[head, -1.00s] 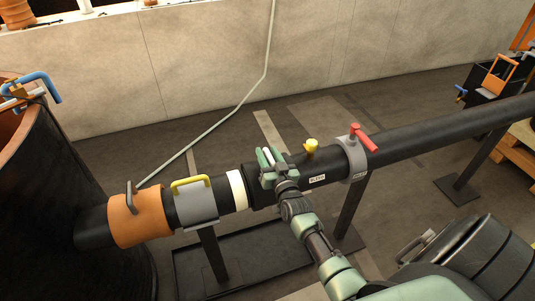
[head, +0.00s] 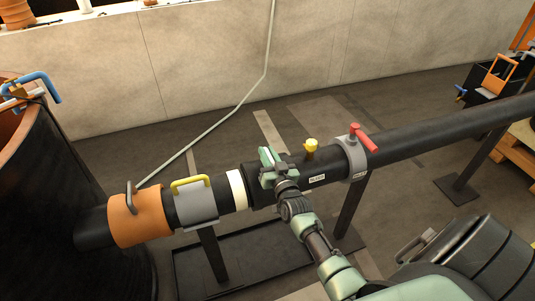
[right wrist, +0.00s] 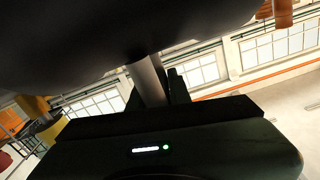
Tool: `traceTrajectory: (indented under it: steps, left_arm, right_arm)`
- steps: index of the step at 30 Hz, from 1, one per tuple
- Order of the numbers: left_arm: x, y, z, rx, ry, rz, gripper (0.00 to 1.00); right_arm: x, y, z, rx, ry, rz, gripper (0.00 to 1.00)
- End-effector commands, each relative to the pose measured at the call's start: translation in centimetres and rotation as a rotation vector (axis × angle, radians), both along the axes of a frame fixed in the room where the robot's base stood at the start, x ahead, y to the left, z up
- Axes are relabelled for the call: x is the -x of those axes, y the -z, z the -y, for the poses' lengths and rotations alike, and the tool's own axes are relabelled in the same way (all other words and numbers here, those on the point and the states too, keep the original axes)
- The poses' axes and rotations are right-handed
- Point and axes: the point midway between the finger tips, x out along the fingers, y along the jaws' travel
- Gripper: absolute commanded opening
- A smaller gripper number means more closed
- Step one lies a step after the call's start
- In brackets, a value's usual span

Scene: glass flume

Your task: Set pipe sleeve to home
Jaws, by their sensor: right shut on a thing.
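The pipe sleeve (head: 328,167) is a thick black collar with a small white label, around the long black pipe in the middle of the head view. My right gripper (head: 270,160) is at the left part of the sleeve, shut on its handle. In the right wrist view a grey bar, the handle (right wrist: 148,80), stands between the jaws, below the dark underside of the sleeve (right wrist: 120,25). The jaws hide most of the handle in the head view. A white band (head: 237,189) circles the pipe just left of the sleeve. My left gripper is not in view.
A grey clamp with a red lever (head: 362,138) is right of the sleeve; a yellow knob (head: 311,145) stands near it. Left are a grey saddle (head: 197,205) with a yellow handle, an orange collar (head: 136,218) and a dark tank (head: 40,190). Stands hold the pipe.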

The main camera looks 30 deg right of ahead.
Motion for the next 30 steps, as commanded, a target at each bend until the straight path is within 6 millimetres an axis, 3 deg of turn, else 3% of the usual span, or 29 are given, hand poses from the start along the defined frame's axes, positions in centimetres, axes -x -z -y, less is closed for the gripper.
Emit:
traceTrajectory:
  steps: [26, 30]
  left_arm:
    - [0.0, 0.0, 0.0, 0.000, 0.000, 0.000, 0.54]
    - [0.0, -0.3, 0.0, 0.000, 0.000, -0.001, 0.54]
  right_arm:
    - [0.0, 0.0, -0.1, -0.006, -0.001, 0.003, 0.00]
    - [-0.3, -0.1, -1.3, -0.009, -0.001, 0.003, 0.00]
